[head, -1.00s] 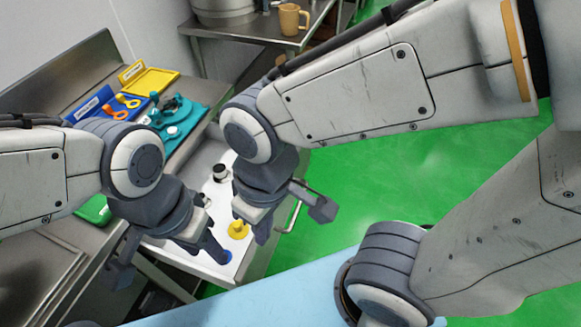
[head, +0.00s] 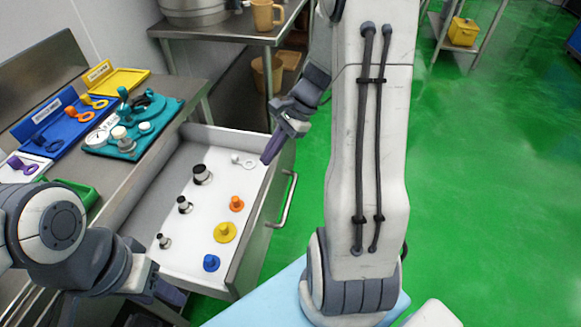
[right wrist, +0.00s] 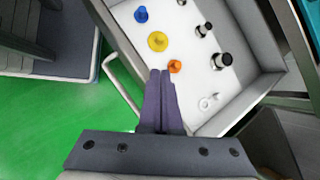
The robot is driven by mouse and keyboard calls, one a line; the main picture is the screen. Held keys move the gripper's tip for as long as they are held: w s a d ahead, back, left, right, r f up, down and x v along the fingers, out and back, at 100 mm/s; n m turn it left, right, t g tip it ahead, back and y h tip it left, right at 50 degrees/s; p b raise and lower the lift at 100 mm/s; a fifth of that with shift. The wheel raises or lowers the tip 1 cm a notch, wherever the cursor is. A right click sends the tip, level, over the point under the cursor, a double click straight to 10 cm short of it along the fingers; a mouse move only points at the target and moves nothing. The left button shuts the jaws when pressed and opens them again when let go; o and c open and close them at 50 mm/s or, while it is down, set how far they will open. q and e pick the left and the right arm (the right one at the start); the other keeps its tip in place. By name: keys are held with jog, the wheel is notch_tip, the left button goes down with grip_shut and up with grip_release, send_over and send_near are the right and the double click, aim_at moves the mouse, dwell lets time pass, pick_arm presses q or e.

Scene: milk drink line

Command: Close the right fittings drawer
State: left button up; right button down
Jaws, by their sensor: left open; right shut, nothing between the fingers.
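The fittings drawer (head: 203,222) stands pulled out from under the steel counter, with its white floor showing. It holds black-and-silver fittings, a blue, a yellow and an orange piece, and a pale ring. Its bar handle (head: 285,203) is on the front face; drawer (right wrist: 192,105) and handle (right wrist: 122,84) also show in the right wrist view. My right gripper (head: 268,158) is shut and empty at the far end of the drawer's front wall; its fingers (right wrist: 160,75) overlap that wall in the right wrist view. My left gripper (head: 172,293) is open by the drawer's near left corner, partly hidden.
The counter carries a teal tray (head: 130,140), a blue tray (head: 70,125), a yellow tray (head: 120,80) and a green tray (head: 75,195). A steel table (head: 225,32) with a tan mug (head: 266,16) stands behind.

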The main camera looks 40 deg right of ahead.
jog(key=s+d+f+m+t+b, duration=0.1)
jog(key=s+d+f+m+t, duration=0.25)
jog(key=d, duration=0.55)
jog(key=d+f+m+t+b, duration=0.2)
jog(key=d+f+m, duration=0.4)
jog(key=d, duration=0.4)
pick_arm(q)
jog(key=shift+f+b, duration=0.65)
jog(key=shift+f, duration=2.05)
pick_arm(e)
jog(key=w+a+f+m, duration=0.1)
jog(key=w+a+f, duration=0.5)
jog(key=w+a, duration=0.1)
jog(key=shift+w+a+h, duration=0.15)
jog(key=shift+w+h, duration=0.15)
jog(key=shift+w, duration=0.45)
